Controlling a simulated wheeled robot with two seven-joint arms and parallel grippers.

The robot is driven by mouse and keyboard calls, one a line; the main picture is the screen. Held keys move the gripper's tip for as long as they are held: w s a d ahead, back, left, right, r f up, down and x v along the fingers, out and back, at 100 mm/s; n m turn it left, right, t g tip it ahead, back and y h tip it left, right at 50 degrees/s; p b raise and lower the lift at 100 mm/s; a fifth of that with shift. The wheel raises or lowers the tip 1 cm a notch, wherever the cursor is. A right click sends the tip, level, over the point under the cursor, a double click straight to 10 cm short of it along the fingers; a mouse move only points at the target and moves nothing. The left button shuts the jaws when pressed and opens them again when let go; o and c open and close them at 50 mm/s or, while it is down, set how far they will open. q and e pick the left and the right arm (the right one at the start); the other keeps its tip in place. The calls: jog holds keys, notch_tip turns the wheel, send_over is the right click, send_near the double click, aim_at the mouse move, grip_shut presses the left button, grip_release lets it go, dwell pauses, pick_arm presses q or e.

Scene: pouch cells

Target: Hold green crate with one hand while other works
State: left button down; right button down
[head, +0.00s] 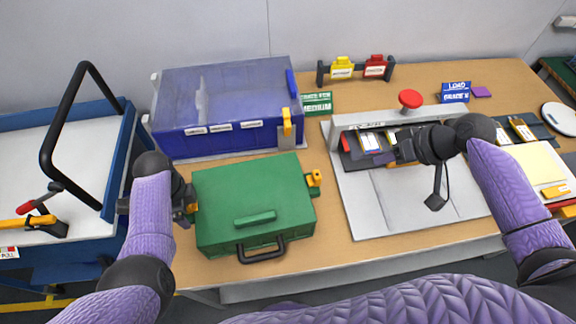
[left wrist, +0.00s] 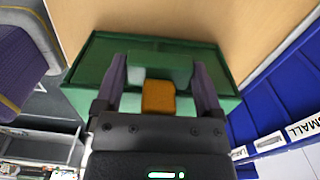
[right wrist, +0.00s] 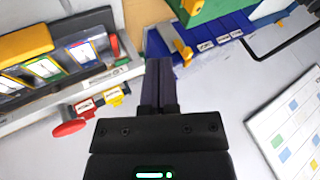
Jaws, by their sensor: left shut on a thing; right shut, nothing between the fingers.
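The green crate (head: 255,200) sits on the wooden table with its lid down and a black handle (head: 262,250) at its front. Orange latches show at its sides, one on the right (head: 314,178). My left gripper (head: 190,205) is at the crate's left side. In the left wrist view its fingers (left wrist: 160,78) are shut on a green block of the green crate (left wrist: 85,80), with an orange latch (left wrist: 158,97) between them. My right gripper (head: 388,160) is shut and empty over the grey fixture (head: 400,205); its fingertips are together in the right wrist view (right wrist: 158,65).
A blue see-through bin (head: 225,95) stands behind the crate. The fixture has a red knob (head: 410,98) and holds labelled cells (head: 369,142). Yellow and red tags (head: 342,68) hang behind. A white-topped cart (head: 85,160) stands left. A strip of table in front of the crate is clear.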

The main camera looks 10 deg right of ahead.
aim_at(320, 176)
jog(key=w+a+f, duration=0.3)
jog(key=a+f, duration=0.5)
jog(key=shift+w+a, duration=0.4)
jog(key=shift+a, duration=0.15)
jog(key=shift+a, duration=1)
